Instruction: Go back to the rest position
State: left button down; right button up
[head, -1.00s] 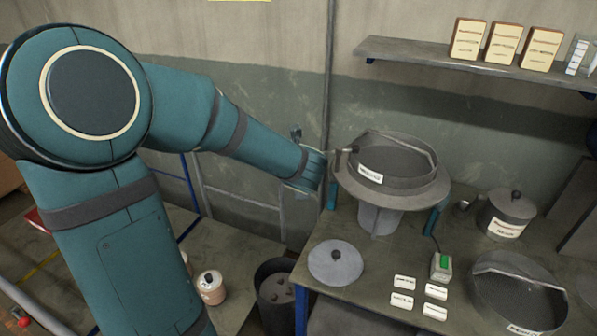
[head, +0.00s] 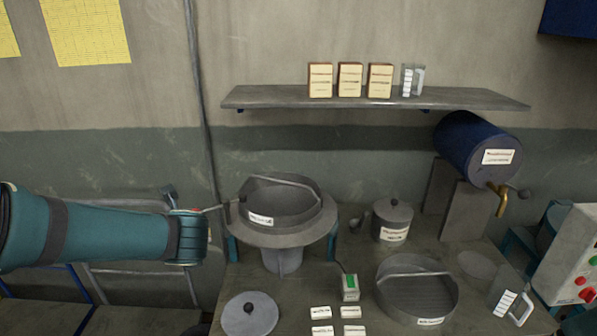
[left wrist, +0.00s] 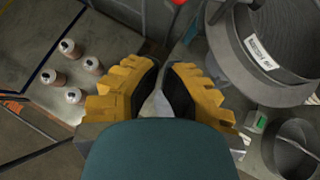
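In the head view my left arm reaches in from the left and ends beside the large grey sieve machine (head: 285,238); its gripper is hidden there. In the left wrist view my left gripper (left wrist: 160,68) shows two yellow fingers with dark inner pads. They stand apart with a narrow gap at the tips and nothing visible between them. The sieve machine also shows in that view (left wrist: 228,60), to the right of the fingers and apart from them. My right arm and gripper are not in view.
A shelf (head: 270,98) holds boxes.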

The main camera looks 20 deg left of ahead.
pick_arm(q)
jog(key=s+d+f+n+g+h+b, duration=0.1)
jog(key=s+d+f+n+h, duration=0.1)
jog(key=d+f+n, duration=0.7)
jog(key=s+d+f+n+g+h+b, duration=0.1)
jog(key=d+f+n+h, duration=0.4)
jog(key=d+f+n, duration=0.5)
jog(key=s+d+f+n+g+h+b, duration=0.1)
jog(key=s+d+f+n+g+h, duration=0.2)
jog(key=d+f+n, duration=0.6)
notch_tip(320, 180, down, 9)
jog(key=shift+s+d+r+n+h, duration=0.1)
jog(key=shift+s+d+n+h, duration=0.25)
jog(key=shift+d, duration=0.5)
jog(key=shift+w, duration=0.1)
